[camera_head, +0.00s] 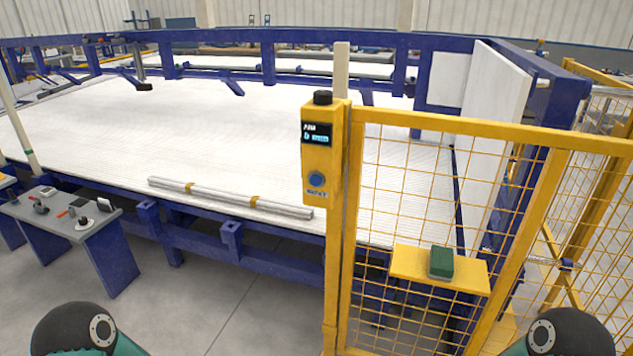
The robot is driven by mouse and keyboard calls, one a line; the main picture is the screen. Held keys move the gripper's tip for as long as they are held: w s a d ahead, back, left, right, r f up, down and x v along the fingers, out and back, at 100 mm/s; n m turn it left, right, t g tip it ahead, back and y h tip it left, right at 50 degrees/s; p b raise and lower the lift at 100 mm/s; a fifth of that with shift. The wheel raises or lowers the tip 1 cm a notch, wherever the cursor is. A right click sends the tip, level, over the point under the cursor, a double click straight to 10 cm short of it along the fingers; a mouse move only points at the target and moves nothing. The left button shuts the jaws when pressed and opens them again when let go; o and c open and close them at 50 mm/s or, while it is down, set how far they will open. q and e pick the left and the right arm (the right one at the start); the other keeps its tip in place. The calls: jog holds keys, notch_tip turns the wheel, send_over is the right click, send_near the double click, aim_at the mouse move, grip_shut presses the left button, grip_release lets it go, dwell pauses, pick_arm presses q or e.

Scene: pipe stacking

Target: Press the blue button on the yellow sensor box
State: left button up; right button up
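The yellow sensor box (322,150) is fixed near the top of a yellow fence post, in the middle of the head view. It has a black cap on top and a small dark display with light blue text. The round blue button (316,179) is on its front face below the display, with a small label under it. Nothing touches the button. Parts of my two arms show at the bottom left and bottom right edges. Neither of my grippers is in view.
A yellow mesh fence (450,190) extends right from the box. A small yellow shelf (408,263) on it holds a green block (441,262). Behind is a large white bed (220,120) in a blue frame, with bundled pipes (230,198). A grey table (50,228) stands left.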

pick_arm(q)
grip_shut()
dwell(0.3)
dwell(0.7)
